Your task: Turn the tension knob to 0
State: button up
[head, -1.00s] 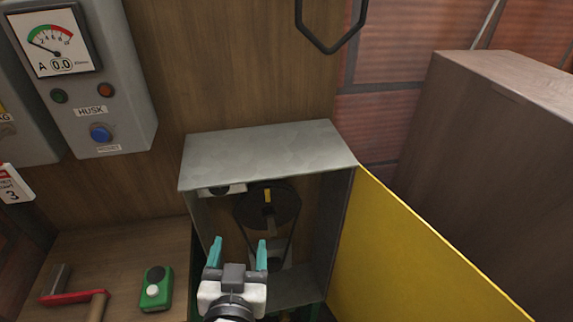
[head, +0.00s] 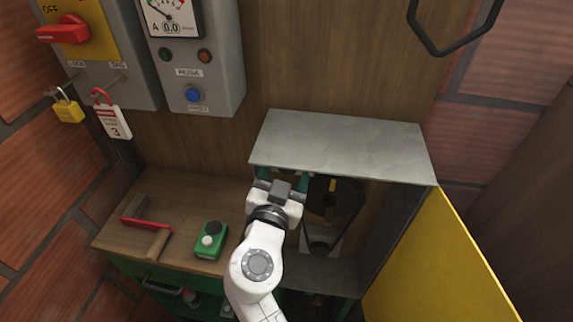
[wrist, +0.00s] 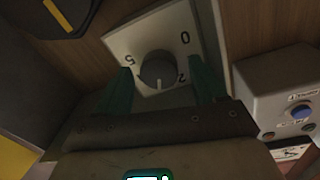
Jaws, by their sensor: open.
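In the wrist view the tension knob (wrist: 157,68) is a grey round knob on a white dial plate (wrist: 122,40) marked 0, 2 and 5. A white mark on the knob points down in the picture, between the 2 and the 5. My gripper (wrist: 162,72) is open, with one teal finger on each side of the knob; whether they touch it I cannot tell. In the head view my gripper (head: 283,180) is at the upper left of the open metal box (head: 345,145), and the knob is hidden there.
Inside the box are a dark pulley (head: 335,197) and belt. The yellow door (head: 440,265) stands open to the right. A control box (head: 195,60) hangs above.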

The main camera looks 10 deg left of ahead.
jog(key=shift+w, duration=0.25)
jog(key=shift+c, duration=0.5)
jog(key=c, duration=1)
jog(key=shift+o, duration=0.2)
jog(key=shift+f+b, duration=0.1)
jog(key=shift+b, duration=0.2)
